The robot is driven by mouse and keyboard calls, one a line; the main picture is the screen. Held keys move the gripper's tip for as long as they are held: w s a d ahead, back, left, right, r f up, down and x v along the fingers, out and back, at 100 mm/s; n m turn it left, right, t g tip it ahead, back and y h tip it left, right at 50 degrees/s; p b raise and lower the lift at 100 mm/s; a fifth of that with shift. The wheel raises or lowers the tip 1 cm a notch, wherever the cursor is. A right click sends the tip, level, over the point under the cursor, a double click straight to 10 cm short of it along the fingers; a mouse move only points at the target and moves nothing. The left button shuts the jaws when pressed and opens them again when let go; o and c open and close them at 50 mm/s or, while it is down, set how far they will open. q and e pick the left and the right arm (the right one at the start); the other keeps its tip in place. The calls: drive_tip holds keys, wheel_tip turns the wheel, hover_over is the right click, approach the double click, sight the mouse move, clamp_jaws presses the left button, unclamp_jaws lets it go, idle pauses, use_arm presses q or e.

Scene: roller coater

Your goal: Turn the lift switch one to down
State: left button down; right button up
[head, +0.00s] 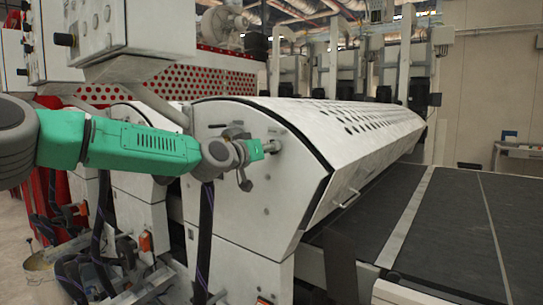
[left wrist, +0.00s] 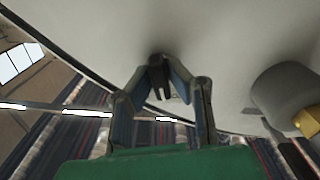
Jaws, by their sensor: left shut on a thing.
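My left gripper (left wrist: 162,92) is at the white panel, with its fingers shut on a small dark switch (left wrist: 157,74) that stands out from the pale surface in the left wrist view. In the head view, my green left arm reaches in from the left and the left gripper (head: 265,147) is against the white side panel (head: 257,195) of the roller coater. The switch is mostly hidden behind the gripper there, so I cannot read its position or label. My right gripper is not in view.
A grey cylinder with a brass end (left wrist: 284,95) stands close to the fingers in the left wrist view. The coater's perforated curved cover (head: 350,118) and a dark conveyor belt (head: 450,225) lie to the right. Dark hoses (head: 204,240) hang below my arm.

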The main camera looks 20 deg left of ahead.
use_arm(q)
drive_tip(key=shift+a+r+n+b, duration=0.15)
drive_tip(key=shift+n+b, duration=0.05)
drive_tip(key=shift+n, duration=0.4)
drive_tip(key=shift+a+r+n+b, duration=0.1)
drive_tip(key=shift+r+n+b, duration=0.1)
drive_tip(key=shift+n, duration=0.4)
drive_tip(key=c, duration=1.5)
unclamp_jaws()
drive_tip(key=shift+w, duration=0.1)
drive_tip(key=shift+c, duration=0.2)
drive_tip(key=shift+f, duration=0.2)
drive_tip(key=shift+a, duration=0.1)
drive_tip(key=v, duration=1.2)
drive_tip(key=shift+w, duration=0.1)
